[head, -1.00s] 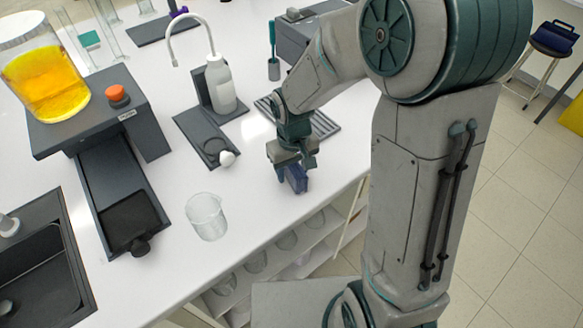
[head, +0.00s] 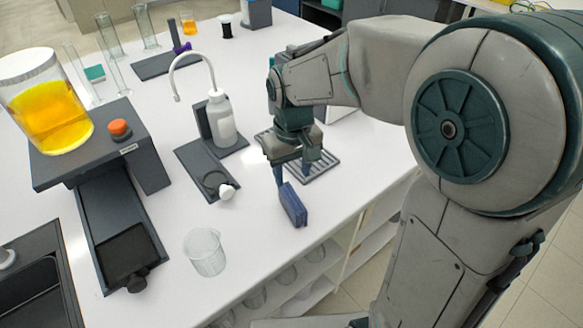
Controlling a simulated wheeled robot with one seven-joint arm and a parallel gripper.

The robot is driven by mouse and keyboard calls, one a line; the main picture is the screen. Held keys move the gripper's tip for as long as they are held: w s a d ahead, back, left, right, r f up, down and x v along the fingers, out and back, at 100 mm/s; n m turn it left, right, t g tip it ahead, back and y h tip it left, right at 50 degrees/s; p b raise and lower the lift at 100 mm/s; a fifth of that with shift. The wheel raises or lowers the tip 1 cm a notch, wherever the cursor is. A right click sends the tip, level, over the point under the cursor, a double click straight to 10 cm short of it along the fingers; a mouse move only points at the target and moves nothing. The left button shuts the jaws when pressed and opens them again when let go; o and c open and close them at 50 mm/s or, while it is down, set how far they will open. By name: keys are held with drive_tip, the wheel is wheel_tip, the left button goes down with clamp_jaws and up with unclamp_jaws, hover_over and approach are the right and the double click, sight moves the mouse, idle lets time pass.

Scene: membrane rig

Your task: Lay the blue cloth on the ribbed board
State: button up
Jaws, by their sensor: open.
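The blue cloth (head: 293,205) is a dark blue, block-like folded piece near the front edge of the white bench, and it looks tilted or on edge. The ribbed board (head: 318,168) is a grey slatted plate lying flat on the bench, just behind the cloth and partly hidden by my gripper. My gripper (head: 293,174) points down with its fingers apart, above and behind the cloth and in front of the board. It holds nothing. I cannot tell whether a fingertip still touches the cloth's top.
A white wash bottle (head: 221,120) on a dark stand is left of my gripper. A glass beaker (head: 205,252) stands at the front. A dark device (head: 103,160) carries a jar of orange liquid (head: 52,115). Clear bench lies between beaker and cloth.

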drive_tip(key=s+d+r+m+t, duration=0.3)
drive_tip(key=s+d+m, duration=0.1)
drive_tip(key=s+d, duration=0.7)
drive_tip(key=shift+s+d+r, duration=0.15)
drive_tip(key=shift+s+r, duration=0.25)
drive_tip(key=shift+s, duration=0.2)
drive_tip(key=shift+s+m, duration=0.2)
drive_tip(key=shift+m, duration=0.1)
drive_tip(key=shift+c, duration=1.3)
drive_tip(key=shift+d+f, duration=0.1)
drive_tip(key=shift+d, duration=0.05)
